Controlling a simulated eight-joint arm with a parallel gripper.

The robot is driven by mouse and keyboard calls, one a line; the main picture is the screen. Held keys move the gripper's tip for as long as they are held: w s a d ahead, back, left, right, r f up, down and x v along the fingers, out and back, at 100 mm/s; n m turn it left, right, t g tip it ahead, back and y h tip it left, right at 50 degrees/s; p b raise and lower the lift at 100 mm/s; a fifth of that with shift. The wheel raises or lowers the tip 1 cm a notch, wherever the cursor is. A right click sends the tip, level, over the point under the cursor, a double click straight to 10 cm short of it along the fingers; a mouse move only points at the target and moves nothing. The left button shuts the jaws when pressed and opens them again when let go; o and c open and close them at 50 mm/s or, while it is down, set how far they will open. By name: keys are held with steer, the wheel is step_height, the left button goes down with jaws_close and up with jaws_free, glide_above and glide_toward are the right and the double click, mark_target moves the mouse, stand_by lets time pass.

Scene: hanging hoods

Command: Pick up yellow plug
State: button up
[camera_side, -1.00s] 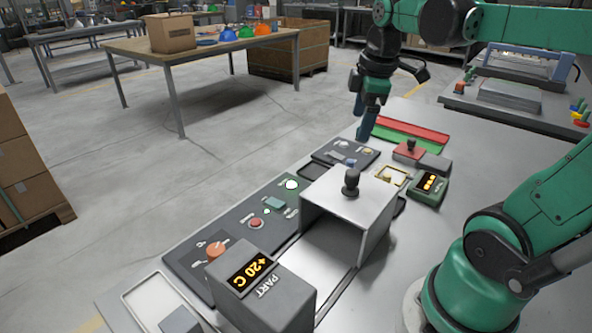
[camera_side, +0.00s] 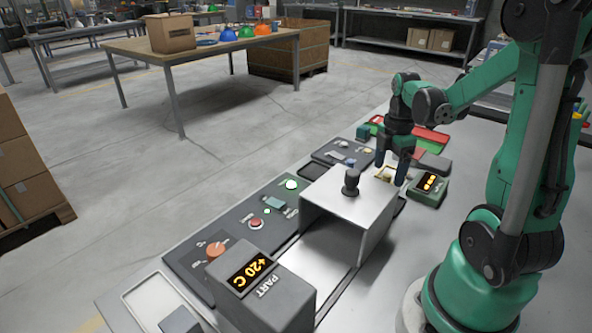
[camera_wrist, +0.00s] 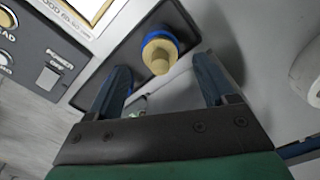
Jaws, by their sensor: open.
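The yellow plug (camera_wrist: 158,54) has a round tan-yellow end and a blue collar. In the wrist view it stands on a dark rectangular plate (camera_wrist: 128,38) beside a control panel. My gripper (camera_wrist: 163,66) is open and empty. In the wrist view the plug shows between its two fingertips, slightly beyond them; whether they are level with it I cannot tell. In the side view my gripper (camera_side: 390,172) points down just behind the metal hood.
The grey hood (camera_side: 345,195) with a black knob stands close in front of my gripper. A green display box (camera_side: 428,190) is at its right, and a red and green tray (camera_side: 425,140) lies behind. A control panel (camera_side: 235,232) runs along the left edge.

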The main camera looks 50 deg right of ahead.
mark_target(388, 174)
steer(key=shift+f, duration=1.5)
jaws_close()
step_height(388, 174, up, 25)
stand_by(0.7)
